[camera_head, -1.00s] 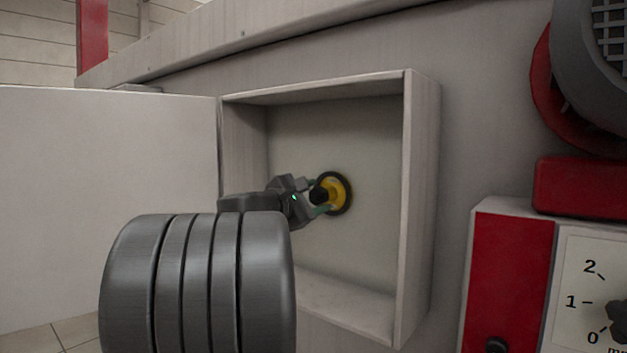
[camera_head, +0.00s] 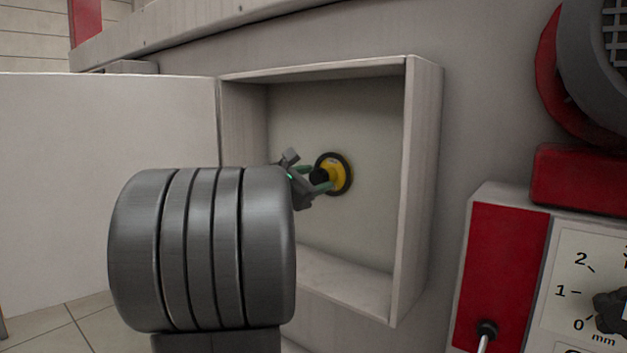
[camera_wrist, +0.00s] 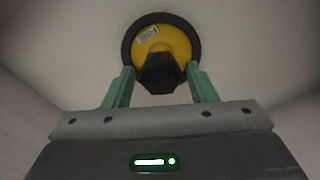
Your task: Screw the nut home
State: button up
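A yellow disc with a black rim (camera_head: 336,174) is on the back wall of the open box. It also shows in the wrist view (camera_wrist: 166,39). A black faceted piece (camera_wrist: 160,73), which looks like the nut, stands out at the disc's lower front; it also shows in the head view (camera_head: 318,176). My gripper (camera_wrist: 160,68) has its two green fingers on either side of the black piece, with a visible gap on each side. The fingers are apart and hold nothing. In the head view my gripper (camera_head: 316,179) is inside the box, partly hidden by my wrist.
The box (camera_head: 423,180) has walls around the disc, its right wall being nearest the camera. A white door panel (camera_head: 105,190) stands open at left. At right are a red and white control panel (camera_head: 505,270) with a dial and a motor housing (camera_head: 590,60).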

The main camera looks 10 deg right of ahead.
jog(key=c, duration=0.8)
jog(key=shift+o, duration=0.2)
jog(key=shift+f+m+b, duration=0.25)
jog(key=shift+m+b, duration=0.25)
jog(key=shift+b, duration=0.55)
jog(key=m+b, duration=0.5)
jog(key=b, duration=0.1)
jog(key=m+b, duration=0.3)
jog(key=b, duration=0.1)
jog(key=shift+m, duration=0.4)
jog(key=m+b, duration=1)
jog(key=m, duration=0.3)
jog(key=shift+r+m, duration=0.3)
jog(key=shift+m, duration=0.1)
jog(key=m, duration=0.3)
jog(key=shift+m, duration=0.4)
